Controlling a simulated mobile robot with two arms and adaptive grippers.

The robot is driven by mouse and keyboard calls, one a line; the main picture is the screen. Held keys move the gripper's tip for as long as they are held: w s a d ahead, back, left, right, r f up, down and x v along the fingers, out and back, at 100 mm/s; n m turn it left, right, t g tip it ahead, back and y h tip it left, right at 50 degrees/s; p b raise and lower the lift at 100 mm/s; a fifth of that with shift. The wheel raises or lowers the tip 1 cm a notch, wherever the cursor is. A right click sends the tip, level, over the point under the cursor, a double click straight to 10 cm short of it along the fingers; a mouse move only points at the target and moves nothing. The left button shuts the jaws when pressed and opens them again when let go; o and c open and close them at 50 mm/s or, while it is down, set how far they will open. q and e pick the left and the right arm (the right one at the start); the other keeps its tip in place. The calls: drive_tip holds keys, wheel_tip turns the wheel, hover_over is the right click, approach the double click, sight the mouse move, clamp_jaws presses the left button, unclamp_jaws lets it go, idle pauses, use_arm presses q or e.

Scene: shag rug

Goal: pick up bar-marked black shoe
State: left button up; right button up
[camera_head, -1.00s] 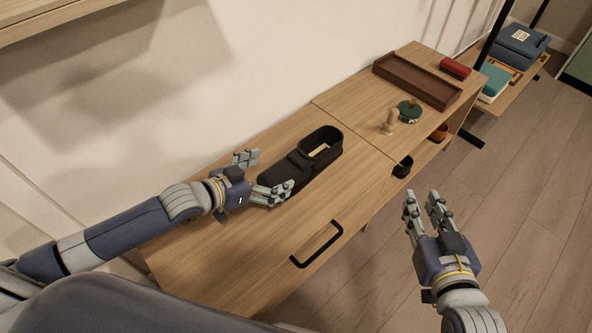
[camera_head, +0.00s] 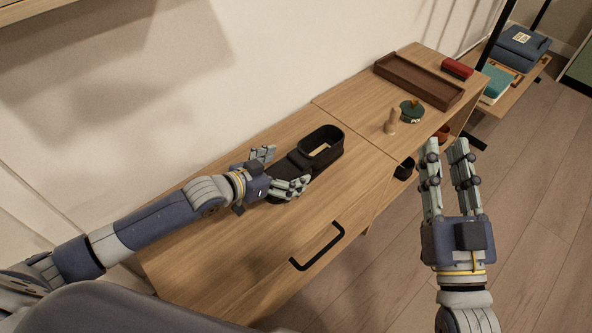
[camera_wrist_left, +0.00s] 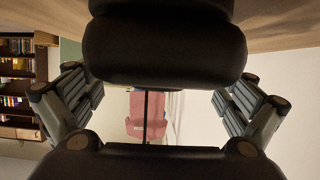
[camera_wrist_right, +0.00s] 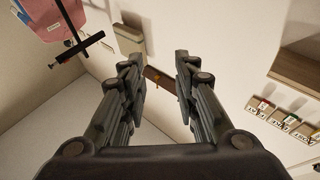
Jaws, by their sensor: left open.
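The black shoe (camera_head: 322,140) lies on the wooden cabinet top, its open collar away from my left arm and its toe towards it. My left gripper (camera_head: 275,172) is open, with one finger on each side of the toe end and partly hiding it. In the left wrist view the dark rounded toe (camera_wrist_left: 165,50) fills the upper middle, between the parted fingers and apart from both. No bar mark can be made out. My right gripper (camera_head: 447,150) is open and empty, in the air beyond the cabinet's front edge; its parted fingers also show in the right wrist view (camera_wrist_right: 160,65).
On the cabinet (camera_head: 215,240) stand a small wooden figure (camera_head: 392,122), a round green item (camera_head: 411,112), a brown tray (camera_head: 418,82) and a red case (camera_head: 457,69). A wall runs behind. A dark handle (camera_head: 318,248) is at the cabinet's front.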

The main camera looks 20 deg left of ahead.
use_arm(q)
drive_tip(key=shift+x, duration=0.95)
use_arm(e)
drive_tip(key=shift+s+r+t+y, duration=0.2)
drive_tip(key=shift+s+r+t, duration=0.35)
drive_tip(key=shift+r, duration=0.3)
drive_tip(key=shift+s+r+t+y, duration=0.2)
drive_tip(key=shift+s+r+t, duration=0.1)
drive_tip(key=shift+r+t, duration=0.45)
use_arm(q)
drive_tip(key=shift+r, duration=0.1)
drive_tip(key=c, duration=1.4)
